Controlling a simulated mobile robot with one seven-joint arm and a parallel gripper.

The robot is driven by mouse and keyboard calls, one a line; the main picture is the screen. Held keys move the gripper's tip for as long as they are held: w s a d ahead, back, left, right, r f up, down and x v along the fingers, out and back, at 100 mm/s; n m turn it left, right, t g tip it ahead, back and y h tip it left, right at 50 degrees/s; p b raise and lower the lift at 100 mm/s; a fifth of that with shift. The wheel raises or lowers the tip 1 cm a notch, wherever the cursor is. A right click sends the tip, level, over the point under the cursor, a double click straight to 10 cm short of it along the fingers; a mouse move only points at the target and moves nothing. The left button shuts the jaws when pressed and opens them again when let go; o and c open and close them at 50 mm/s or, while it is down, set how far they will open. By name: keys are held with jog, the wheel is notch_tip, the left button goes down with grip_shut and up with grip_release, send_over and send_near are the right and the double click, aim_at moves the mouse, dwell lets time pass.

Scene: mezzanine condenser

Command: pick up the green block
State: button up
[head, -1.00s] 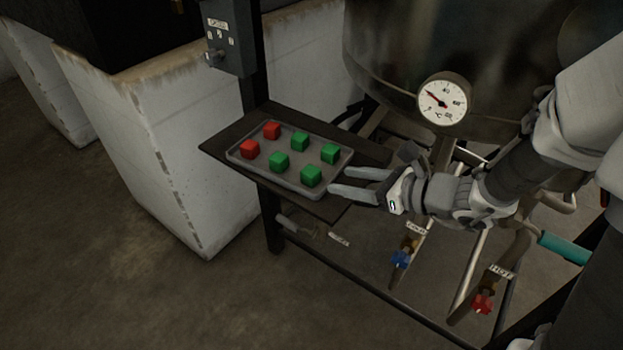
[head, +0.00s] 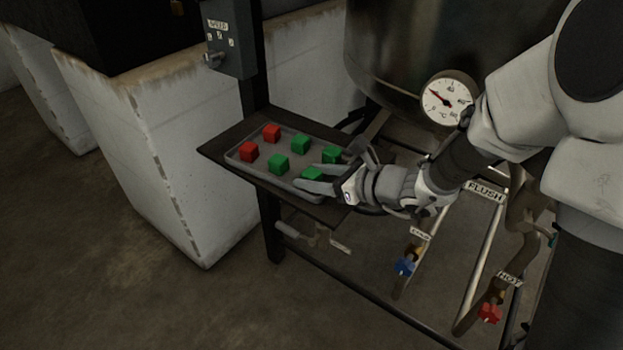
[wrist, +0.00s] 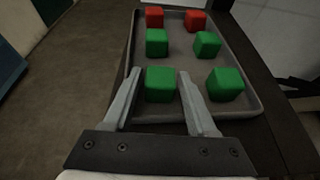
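Several green blocks lie on a grey tray (head: 258,173). The nearest one, the front-right green block (head: 312,174), is partly hidden by my gripper (head: 304,180) in the head view. In the wrist view this green block (wrist: 160,84) sits between and just ahead of my two open fingers (wrist: 160,82), with a small gap showing on the left. Contact cannot be told. Other green blocks stand at its right (wrist: 225,84) and farther back (wrist: 157,42), (wrist: 207,44).
Two red blocks (head: 249,151) (head: 271,133) stand at the tray's far end. The tray rests on a dark shelf (head: 222,146). A tank with a gauge (head: 447,97) stands close behind my arm. Pipes with blue (head: 404,266) and red (head: 489,313) valve handles run below.

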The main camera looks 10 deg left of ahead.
aim_at(315, 174)
grip_shut()
jog(key=shift+r, duration=0.1)
notch_tip(315, 174, up, 10)
jog(key=p, duration=0.4)
